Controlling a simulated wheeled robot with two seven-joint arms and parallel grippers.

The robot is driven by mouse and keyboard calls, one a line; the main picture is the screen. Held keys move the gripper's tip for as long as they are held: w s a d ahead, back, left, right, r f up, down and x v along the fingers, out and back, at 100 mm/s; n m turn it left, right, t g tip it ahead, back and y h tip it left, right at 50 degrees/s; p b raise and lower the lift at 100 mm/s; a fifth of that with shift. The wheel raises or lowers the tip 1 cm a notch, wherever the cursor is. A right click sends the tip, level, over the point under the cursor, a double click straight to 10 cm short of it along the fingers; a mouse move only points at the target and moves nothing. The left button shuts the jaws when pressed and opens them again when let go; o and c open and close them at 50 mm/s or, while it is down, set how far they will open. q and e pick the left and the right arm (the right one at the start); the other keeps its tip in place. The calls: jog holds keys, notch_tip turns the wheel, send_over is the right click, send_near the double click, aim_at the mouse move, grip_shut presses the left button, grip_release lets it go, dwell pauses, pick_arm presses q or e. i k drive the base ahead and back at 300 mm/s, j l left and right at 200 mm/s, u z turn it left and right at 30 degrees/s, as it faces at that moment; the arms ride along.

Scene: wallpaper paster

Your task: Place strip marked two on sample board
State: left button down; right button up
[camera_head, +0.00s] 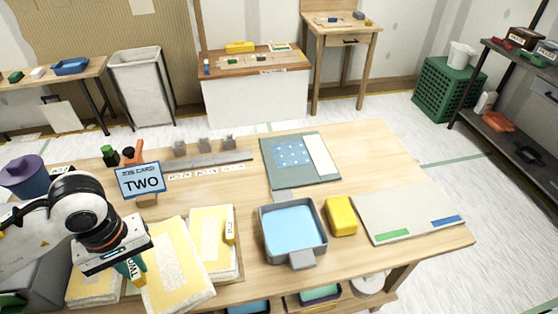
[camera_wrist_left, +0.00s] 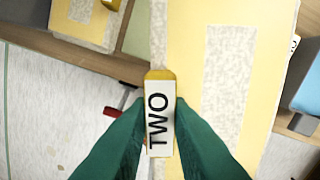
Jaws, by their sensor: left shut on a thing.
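My left gripper (camera_head: 136,270) is shut on a small yellow-and-white tab marked TWO (camera_wrist_left: 159,118), its green fingers on both sides. The tab also shows in the head view (camera_head: 137,274), partly covered by the fingers. A yellow strip with a speckled white pattern (camera_head: 178,265) lies beside the tab, tilted against the strips around it. I cannot tell whether it is lifted. It fills much of the wrist view (camera_wrist_left: 260,70). A grey-green board (camera_head: 272,178) with a blue patterned piece and a white piece lies at the back middle. My right gripper is not in view.
A job card reading TWO (camera_head: 141,181) stands behind the strips. Another strip with a tab (camera_head: 212,228) lies to the right. A blue-filled tray (camera_head: 291,228), yellow block (camera_head: 341,216) and pale panel (camera_head: 405,213) occupy the table's right. Bare wood shows right of the grey-green board.

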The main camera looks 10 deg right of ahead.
aim_at(292, 158)
jog(key=l+z, duration=0.1)
jog(key=z, duration=1.05)
jog(key=i+l+z, duration=0.15)
jog(key=i, duration=0.2)
jog(key=i+l+z, duration=0.1)
jog(key=i+l, duration=0.15)
jog(key=i, duration=0.05)
